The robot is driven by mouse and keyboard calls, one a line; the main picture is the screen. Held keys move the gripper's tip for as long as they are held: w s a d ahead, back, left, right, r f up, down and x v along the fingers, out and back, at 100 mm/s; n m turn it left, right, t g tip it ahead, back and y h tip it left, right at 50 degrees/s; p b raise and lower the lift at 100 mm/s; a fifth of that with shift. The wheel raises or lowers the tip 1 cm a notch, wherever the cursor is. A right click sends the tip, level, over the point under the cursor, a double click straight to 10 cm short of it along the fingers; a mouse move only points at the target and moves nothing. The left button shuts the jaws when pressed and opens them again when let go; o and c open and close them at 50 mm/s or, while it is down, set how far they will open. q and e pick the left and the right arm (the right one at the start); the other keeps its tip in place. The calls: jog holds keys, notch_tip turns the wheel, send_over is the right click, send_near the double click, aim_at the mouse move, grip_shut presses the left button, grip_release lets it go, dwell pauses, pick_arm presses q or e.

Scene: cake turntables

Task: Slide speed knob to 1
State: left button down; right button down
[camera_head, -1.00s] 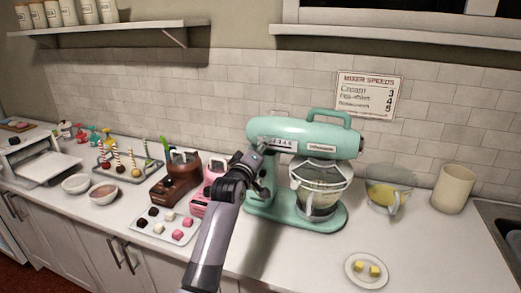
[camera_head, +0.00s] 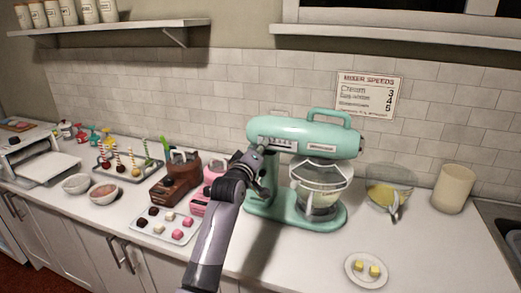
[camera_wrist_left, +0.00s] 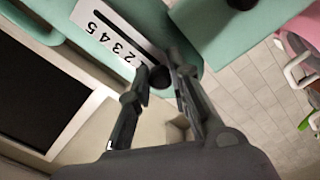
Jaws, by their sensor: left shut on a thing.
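The mint-green stand mixer (camera_head: 310,136) stands on the counter with a white speed scale on its side. The scale (camera_wrist_left: 115,30) shows large in the left wrist view, numbered down from 5, with a dark slot beside the numbers. The dark round speed knob (camera_wrist_left: 160,77) is at the low-number end, just past the 2; fingers partly cover that end. My left gripper (camera_head: 259,160) is at the left end of the mixer head. In the wrist view its fingertips (camera_wrist_left: 161,72) are shut around the knob. My right gripper is not in view.
A white-topped mixing bowl (camera_head: 320,190) sits under the mixer head. Pink (camera_head: 205,200) and brown (camera_head: 177,182) appliances stand close left of my arm. A tray of sweets (camera_head: 160,232) lies in front of them. A plate with yellow cubes (camera_head: 354,280) is at the front right.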

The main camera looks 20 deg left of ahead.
pick_arm(q)
jog(key=shift+d, duration=0.1)
jog(key=shift+d+f+p, duration=0.1)
jog(key=shift+d+p, duration=0.3)
jog(key=shift+d, duration=0.2)
jog(key=c, duration=1.6)
grip_release()
jog(key=shift+a, duration=0.1)
jog(key=shift+o, duration=0.7)
jog(key=shift+s, duration=0.1)
jog(key=s, duration=1.2)
